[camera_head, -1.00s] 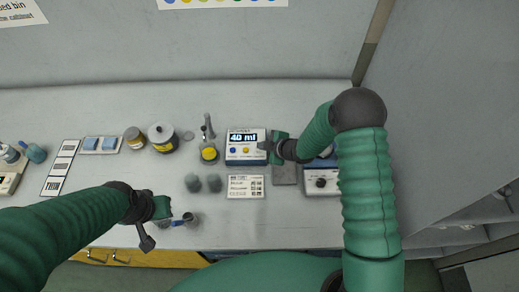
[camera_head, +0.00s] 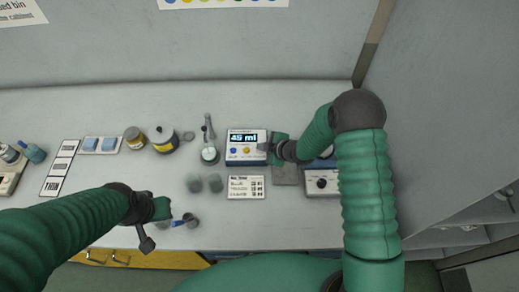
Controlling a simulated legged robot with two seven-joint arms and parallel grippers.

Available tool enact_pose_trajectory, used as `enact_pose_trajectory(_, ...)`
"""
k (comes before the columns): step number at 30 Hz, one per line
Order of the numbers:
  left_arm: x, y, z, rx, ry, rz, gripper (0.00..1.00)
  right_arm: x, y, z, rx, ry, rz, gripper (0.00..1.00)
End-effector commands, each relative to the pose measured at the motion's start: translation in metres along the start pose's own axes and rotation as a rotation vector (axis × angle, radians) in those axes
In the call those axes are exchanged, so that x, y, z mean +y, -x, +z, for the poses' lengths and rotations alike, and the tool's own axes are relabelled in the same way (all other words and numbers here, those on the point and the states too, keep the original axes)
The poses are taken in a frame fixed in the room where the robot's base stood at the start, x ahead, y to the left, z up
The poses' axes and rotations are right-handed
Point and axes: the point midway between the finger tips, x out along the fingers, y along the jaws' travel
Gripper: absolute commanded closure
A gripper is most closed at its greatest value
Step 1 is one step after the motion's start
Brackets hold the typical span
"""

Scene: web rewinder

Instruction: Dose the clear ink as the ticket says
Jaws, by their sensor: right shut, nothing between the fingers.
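A blue and white dosing unit (camera_head: 246,157) stands mid-counter; its display (camera_head: 244,138) reads 45 ml, above a blue and a yellow button. My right gripper (camera_head: 266,147) is shut and empty at the unit's right edge; whether it touches a button is hidden. A small flask (camera_head: 209,154) with a pale, clear-looking body and a grey spout above it stands just left of the unit. A white printed ticket (camera_head: 246,188) lies in front of the unit; its text is too small to read. My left gripper (camera_head: 163,208) is low at the left front; its jaw opening is unclear.
An amber jar (camera_head: 134,138) and a grey-lidded can (camera_head: 162,138) stand left of the flask. Two grey knobby pieces (camera_head: 205,184) sit before it. A dark cup (camera_head: 191,220) is beside my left gripper. A white box with a knob (camera_head: 321,183) is at right.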

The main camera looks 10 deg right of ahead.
Motion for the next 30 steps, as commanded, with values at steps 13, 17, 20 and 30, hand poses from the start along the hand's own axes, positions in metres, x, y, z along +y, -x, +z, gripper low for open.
enact_pose_trajectory(13,0.0,0.011,-0.003,0.0,0.0,0.0,1.0,0.007,0.011,-0.01,0.0,0.0,-0.001,1.0)
enact_pose_trajectory(17,0.0,0.011,-0.003,0.0,0.0,0.0,1.0,0.007,0.01,-0.011,-0.001,0.0,-0.001,1.0)
enact_pose_trajectory(20,0.0,0.011,-0.003,0.0,0.0,0.0,1.0,0.007,0.01,-0.01,-0.001,0.0,-0.001,1.0)
enact_pose_trajectory(30,0.0,0.028,-0.007,0.0,0.0,0.0,1.0,0.018,0.026,-0.022,0.0,-0.001,0.0,1.0)
